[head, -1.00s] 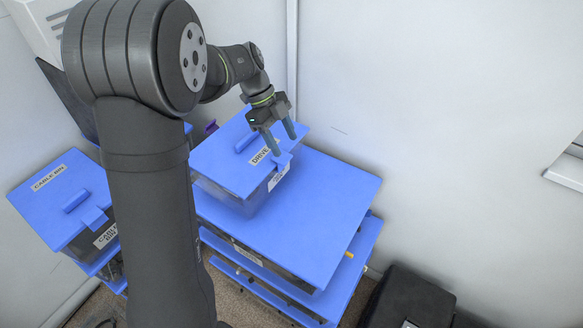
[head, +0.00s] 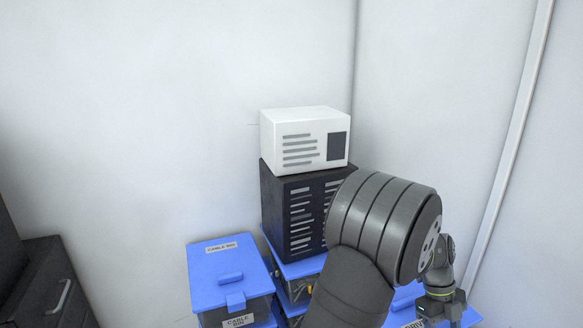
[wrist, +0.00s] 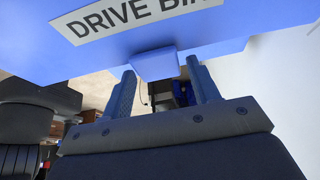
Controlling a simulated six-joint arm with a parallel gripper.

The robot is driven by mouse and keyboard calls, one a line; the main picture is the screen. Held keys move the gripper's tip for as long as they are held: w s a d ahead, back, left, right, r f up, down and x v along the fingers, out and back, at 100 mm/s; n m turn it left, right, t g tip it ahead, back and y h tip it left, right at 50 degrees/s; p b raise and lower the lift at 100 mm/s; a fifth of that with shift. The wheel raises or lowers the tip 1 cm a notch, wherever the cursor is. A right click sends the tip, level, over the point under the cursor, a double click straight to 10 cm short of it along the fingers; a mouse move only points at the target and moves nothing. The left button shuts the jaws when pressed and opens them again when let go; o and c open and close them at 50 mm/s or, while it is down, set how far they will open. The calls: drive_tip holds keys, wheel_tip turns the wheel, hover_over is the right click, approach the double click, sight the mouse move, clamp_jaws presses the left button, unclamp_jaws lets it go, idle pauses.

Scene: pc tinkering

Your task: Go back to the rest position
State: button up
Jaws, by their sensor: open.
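My gripper (wrist: 161,66) is open, with its two fingers apart on either side of the blue front tab of the drive bin (wrist: 240,15). Nothing shows held between the fingers; whether they touch the tab is unclear. In the head view my gripper shows at the lower right edge, above the drive bin's blue lid (head: 402,299), and its fingertips are cut off. My arm hides much of that bin.
A closed cable bin (head: 215,278) with a blue lid stands left of my arm. Behind it, a white box (head: 290,125) sits on a dark slatted unit (head: 278,205). A dark cabinet (head: 50,280) stands at far left. White walls close the back.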

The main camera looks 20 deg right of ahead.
drive_tip(key=shift+s+r+t, duration=0.15)
drive_tip(key=shift+s+t, duration=0.2)
drive_tip(key=shift+t, duration=0.25)
